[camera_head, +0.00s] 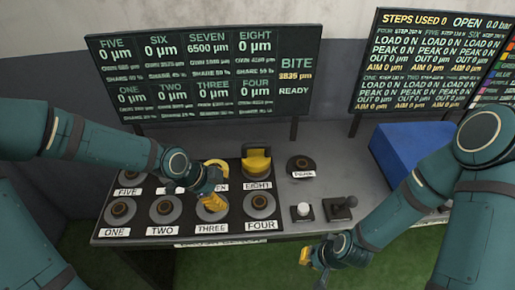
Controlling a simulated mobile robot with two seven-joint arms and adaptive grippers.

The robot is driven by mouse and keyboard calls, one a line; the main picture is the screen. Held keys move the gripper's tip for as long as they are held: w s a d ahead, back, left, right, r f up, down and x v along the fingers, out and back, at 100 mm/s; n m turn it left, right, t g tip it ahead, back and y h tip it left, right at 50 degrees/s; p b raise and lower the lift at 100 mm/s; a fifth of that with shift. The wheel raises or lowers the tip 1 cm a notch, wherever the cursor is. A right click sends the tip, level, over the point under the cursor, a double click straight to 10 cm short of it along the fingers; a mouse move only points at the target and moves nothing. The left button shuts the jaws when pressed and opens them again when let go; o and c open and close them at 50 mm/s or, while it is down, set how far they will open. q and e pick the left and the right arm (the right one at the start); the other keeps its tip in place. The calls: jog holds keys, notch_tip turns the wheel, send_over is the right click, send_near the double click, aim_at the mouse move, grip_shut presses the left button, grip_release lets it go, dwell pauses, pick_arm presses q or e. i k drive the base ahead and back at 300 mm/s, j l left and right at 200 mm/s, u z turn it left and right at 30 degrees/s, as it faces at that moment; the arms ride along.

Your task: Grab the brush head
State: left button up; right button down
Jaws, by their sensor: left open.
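No part is labelled as a brush head, and I cannot tell for certain which thing it is. A yellow piece with a raised handle (257,161) sits on the round station marked EIGHT. A curved yellow part (217,165) shows at station SEVEN, partly hidden behind my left arm. My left gripper (212,203) has yellow fingers and is open, over the round station THREE (208,213), close to its top; contact cannot be made out. My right gripper (305,256) hangs in front of the bench edge, away from the stations; its jaw opening is too small to read.
The dark station panel holds round sockets ONE (118,211), TWO (165,208) and FOUR (259,204). A PARK pad (300,164), white button (302,211) and black lever (341,206) are to the right. A blue block (398,150) stands behind my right arm. Display boards (204,75) rise behind.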

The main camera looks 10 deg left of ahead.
aim_at(255, 157)
jog(key=i, duration=0.85)
